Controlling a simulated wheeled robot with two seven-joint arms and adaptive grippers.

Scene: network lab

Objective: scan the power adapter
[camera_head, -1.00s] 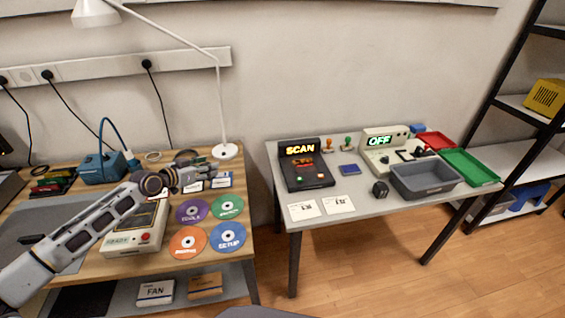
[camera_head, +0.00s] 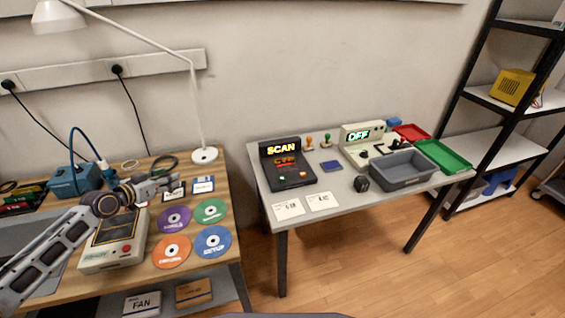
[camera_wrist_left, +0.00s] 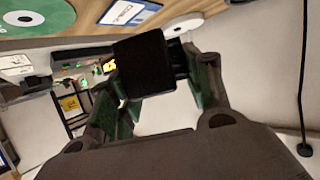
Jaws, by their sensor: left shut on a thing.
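My left gripper (camera_head: 168,184) is above the wooden table, near its back part. In the left wrist view it is shut on a black block, the power adapter (camera_wrist_left: 143,68), held between its two fingers. The adapter is hard to make out in the head view. The scanner (camera_head: 287,172) stands on the grey table to the right, a dark device with a lit SCAN sign. The held adapter is well to the left of the scanner, apart from it. My right gripper is not in view.
Several discs (camera_head: 212,241) lie on the wooden table. On the grey table are two white cards (camera_head: 289,208), a blue pad (camera_head: 331,166), a small black cube (camera_head: 361,183), a grey bin (camera_head: 404,182), a device reading OFF (camera_head: 357,150) and a green tray (camera_head: 445,158). A floor gap separates the tables.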

